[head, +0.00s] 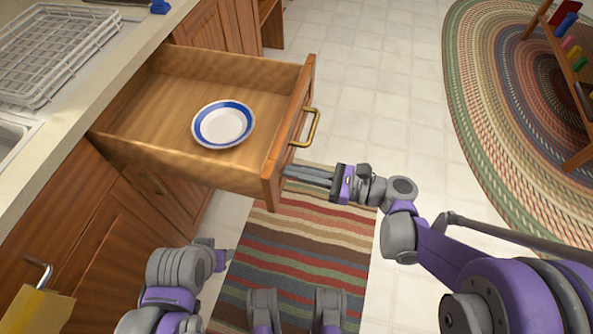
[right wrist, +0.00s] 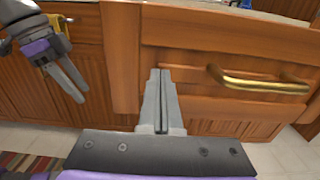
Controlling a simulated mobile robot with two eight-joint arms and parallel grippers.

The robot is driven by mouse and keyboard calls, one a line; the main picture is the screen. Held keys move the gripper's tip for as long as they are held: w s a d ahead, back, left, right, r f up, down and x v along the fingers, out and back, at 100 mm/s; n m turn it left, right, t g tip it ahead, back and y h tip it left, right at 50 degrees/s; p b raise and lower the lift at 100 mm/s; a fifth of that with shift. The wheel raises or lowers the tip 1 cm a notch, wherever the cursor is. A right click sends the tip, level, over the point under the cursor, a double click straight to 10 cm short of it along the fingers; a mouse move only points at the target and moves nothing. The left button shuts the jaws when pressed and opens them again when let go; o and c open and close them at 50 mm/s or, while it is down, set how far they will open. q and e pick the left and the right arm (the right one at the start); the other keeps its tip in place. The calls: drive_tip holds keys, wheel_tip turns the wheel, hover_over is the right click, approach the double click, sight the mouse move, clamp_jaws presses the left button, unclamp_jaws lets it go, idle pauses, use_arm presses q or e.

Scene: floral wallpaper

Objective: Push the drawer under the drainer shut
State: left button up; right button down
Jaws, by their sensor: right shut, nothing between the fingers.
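The wooden drawer (head: 289,140) under the counter with the drainer (head: 55,45) is pulled far out. Its brass handle (head: 305,127) is on the front panel. A white plate with a blue rim (head: 223,124) lies inside the drawer. My right gripper (head: 287,174) is shut and empty, its fingertips at the near end of the drawer front. In the right wrist view the fingers (right wrist: 161,75) point at the front panel (right wrist: 190,50), left of the handle; contact cannot be told.
A striped rug (head: 310,235) lies on the floor below the drawer. A braided oval rug (head: 490,60) and a small shelf with colourful items (head: 575,70) are at the right. A yellow towel (head: 38,312) hangs at lower left. The tiled floor beyond the drawer front is clear.

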drive_tip(key=x, duration=4.3)
use_arm(q)
drive_tip(key=shift+d+f, duration=0.15)
drive_tip(key=shift+f, duration=0.05)
use_arm(e)
drive_tip(key=shift+r, duration=0.15)
drive_tip(key=shift+a+r, duration=0.1)
drive_tip(key=shift+d, duration=0.25)
drive_tip(key=v, duration=0.5)
drive_tip(key=shift+d, duration=0.1)
use_arm(q)
drive_tip(key=shift+s+d+r+p, duration=0.45)
drive_tip(key=shift+s+d+r, duration=0.25)
drive_tip(key=shift+s+d, duration=0.15)
use_arm(e)
drive_tip(key=v, duration=0.8)
drive_tip(key=shift+s+d+f, duration=0.1)
drive_tip(key=shift+d+f, duration=0.15)
drive_tip(key=shift+d, duration=0.05)
drive_tip(key=shift+d, duration=0.1)
